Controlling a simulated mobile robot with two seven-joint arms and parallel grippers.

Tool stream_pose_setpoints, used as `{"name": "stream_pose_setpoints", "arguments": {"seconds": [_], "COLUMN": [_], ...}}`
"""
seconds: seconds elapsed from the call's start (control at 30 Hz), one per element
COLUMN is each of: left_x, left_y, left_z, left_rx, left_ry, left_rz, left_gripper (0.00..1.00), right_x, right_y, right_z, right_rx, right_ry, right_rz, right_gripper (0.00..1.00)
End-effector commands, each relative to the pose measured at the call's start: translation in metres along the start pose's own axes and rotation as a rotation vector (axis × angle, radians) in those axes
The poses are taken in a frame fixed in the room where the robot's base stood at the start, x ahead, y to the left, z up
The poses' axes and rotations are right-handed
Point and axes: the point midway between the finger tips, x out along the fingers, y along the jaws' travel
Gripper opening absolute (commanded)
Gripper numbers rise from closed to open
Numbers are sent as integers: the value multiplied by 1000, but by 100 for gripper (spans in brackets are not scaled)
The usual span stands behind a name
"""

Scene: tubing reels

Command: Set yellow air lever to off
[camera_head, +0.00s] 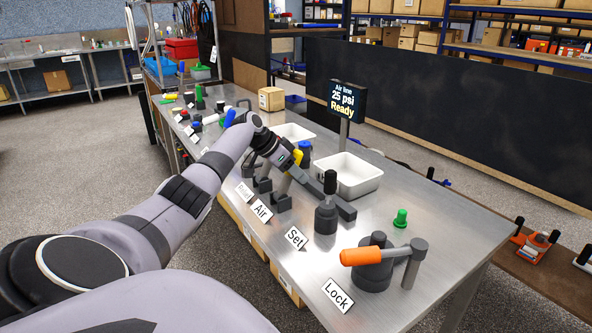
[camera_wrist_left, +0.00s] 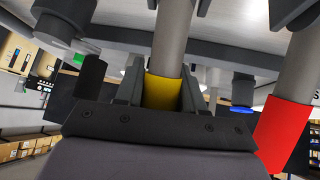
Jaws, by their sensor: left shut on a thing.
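The yellow air lever has a yellow grip (camera_head: 298,156) on a grey shaft that rises from a dark base (camera_head: 281,203) behind the "Air" label (camera_head: 263,210). My left gripper (camera_head: 289,161) is at the top of this lever and hides part of it. In the left wrist view the yellow grip (camera_wrist_left: 163,91) sits between the two fingers, and my gripper is shut on it. The lever's exact tilt is hard to tell. A display (camera_head: 347,101) reads "Air line 25 psi Ready". My right gripper is not in view.
A red-gripped lever (camera_wrist_left: 285,132) stands close beside my left gripper. A black-knobbed device (camera_head: 327,205) by "Set" and an orange-handled clamp (camera_head: 372,257) by "Lock" stand nearer on the metal table (camera_head: 440,215). A white tray (camera_head: 347,177) lies behind.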

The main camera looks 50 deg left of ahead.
Motion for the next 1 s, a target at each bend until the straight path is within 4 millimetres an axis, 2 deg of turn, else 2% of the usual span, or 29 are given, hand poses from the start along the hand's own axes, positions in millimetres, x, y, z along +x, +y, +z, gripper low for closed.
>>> {"name": "stream_pose_setpoints", "arguments": {"seconds": [0.07,0.1,0.17,0.43,0.57,1.0], "left_x": [0,0,0,0,-6,-65], "left_y": [0,0,0,0,0,0], "left_z": [-2,-2,-2,-1,0,-1], "left_rx": [1,1,1,1,1,2], "left_ry": [6,6,6,3,2,4], "left_rz": [-2,-2,-2,-1,-1,-2], "left_gripper": [0,42,59,59,59,59], "right_x": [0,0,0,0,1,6], "right_y": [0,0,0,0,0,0], "right_z": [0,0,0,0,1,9], "right_rx": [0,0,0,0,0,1], "right_ry": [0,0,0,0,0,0], "right_rz": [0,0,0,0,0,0], "right_gripper": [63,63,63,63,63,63]}}
